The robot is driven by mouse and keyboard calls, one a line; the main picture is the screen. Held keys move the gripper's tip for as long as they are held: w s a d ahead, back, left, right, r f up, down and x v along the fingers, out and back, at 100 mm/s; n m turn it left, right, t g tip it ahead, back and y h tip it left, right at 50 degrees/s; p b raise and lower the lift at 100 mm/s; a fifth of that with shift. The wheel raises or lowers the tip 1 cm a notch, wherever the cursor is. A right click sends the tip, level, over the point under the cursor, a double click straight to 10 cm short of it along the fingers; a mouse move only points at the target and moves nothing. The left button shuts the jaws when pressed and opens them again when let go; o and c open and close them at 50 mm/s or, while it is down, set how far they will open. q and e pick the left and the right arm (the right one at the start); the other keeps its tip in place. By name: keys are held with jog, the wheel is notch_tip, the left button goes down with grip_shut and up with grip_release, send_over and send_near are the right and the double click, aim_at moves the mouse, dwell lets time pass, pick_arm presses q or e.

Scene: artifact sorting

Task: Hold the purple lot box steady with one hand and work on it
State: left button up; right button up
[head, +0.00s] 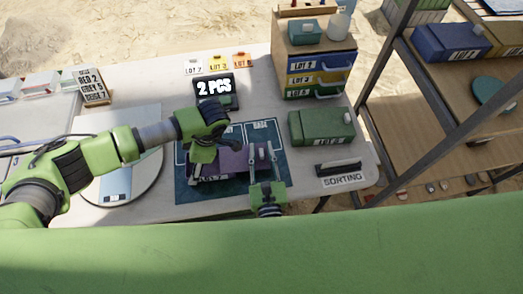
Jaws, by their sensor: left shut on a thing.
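The purple lot box (230,160) sits on a dark blue mat (188,194) with white outlines on the table. Its front label is partly hidden. My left gripper (202,164) comes down on the box's left end and is shut on it. My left arm hides the box's back left part. My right gripper (263,158) comes in from the front at the box's right end. Its two fingers are spread apart over that end, and I cannot tell whether they touch the box.
A green lot box (322,127) stands right of the mat, with a dark tray by the SORTING label (342,181) in front. A small drawer unit (318,72) is behind. A display reading 2 PCS (214,88) stands behind the mat. A round white plate (120,190) lies left.

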aim_at(237, 159)
grip_shut()
jog(key=a, duration=0.7)
jog(key=shift+s+a, duration=0.2)
grip_release()
jog(key=s, duration=1.2)
jog(key=shift+d, duration=0.35)
